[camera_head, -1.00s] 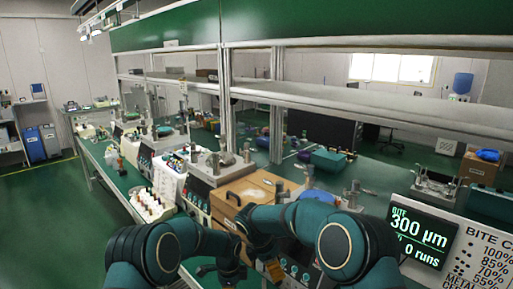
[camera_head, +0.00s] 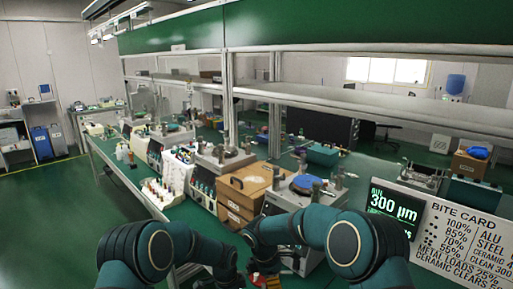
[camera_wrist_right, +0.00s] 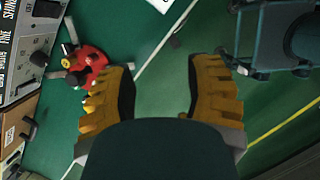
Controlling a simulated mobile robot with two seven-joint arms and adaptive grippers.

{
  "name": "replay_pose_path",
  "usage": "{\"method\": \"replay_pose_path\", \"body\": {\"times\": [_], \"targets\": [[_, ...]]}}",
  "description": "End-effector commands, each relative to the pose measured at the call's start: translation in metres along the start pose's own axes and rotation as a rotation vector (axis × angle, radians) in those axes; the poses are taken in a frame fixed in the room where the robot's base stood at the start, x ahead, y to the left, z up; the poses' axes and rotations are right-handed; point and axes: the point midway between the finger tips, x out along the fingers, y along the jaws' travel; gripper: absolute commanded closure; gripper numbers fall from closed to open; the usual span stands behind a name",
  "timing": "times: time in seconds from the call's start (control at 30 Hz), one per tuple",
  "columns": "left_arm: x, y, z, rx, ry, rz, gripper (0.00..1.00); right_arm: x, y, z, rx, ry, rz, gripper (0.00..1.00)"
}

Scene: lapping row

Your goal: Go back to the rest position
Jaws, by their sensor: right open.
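My right gripper (camera_wrist_right: 163,85) is open and empty in the right wrist view, its two yellow ribbed fingers apart over green surface. In the head view its arm (camera_head: 345,240) is bent in front of the bench, and the gripper is partly visible low at the bottom edge. My left arm (camera_head: 150,250) is bent at the lower left; I cannot make out its fingers. A red part with knobs (camera_wrist_right: 90,62) shows left of the right gripper's fingers, apart from them.
A display (camera_head: 395,208) and bite card (camera_head: 460,238) stand right. Open green floor (camera_head: 50,220) lies left.

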Motion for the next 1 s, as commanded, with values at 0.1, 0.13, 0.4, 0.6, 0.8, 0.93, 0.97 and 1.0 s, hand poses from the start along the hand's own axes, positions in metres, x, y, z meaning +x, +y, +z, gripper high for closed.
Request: {"method": "replay_pose_path", "body": {"times": [0.1,0.13,0.4,0.6,0.8,0.93,0.97,1.0], "targets": [[0.029,0.025,0.005,-0.136,0.056,0.017,0.61,0.045,-0.026,-0.013,0.102,0.112,-0.042,0.48],[0.036,0.032,0.006,-0.176,0.072,0.021,0.61,0.056,-0.034,-0.017,0.135,0.143,-0.054,0.48],[0.095,0.12,0.022,-0.679,0.216,0.081,0.61,0.15,-0.129,-0.048,0.631,0.439,-0.23,0.48],[0.121,0.196,0.04,-1.131,0.286,0.129,0.61,0.197,-0.205,-0.049,1.166,0.568,-0.364,0.48],[0.127,0.249,0.057,-1.452,0.31,0.148,0.61,0.219,-0.256,-0.033,1.571,0.584,-0.413,0.48],[0.126,0.263,0.062,-1.542,0.314,0.149,0.61,0.223,-0.269,-0.025,1.686,0.579,-0.415,0.48],[0.126,0.265,0.063,-1.551,0.315,0.148,0.61,0.223,-0.271,-0.025,1.697,0.579,-0.414,0.48],[0.126,0.266,0.063,-1.559,0.315,0.149,0.61,0.223,-0.272,-0.024,1.707,0.579,-0.414,0.48]]}}
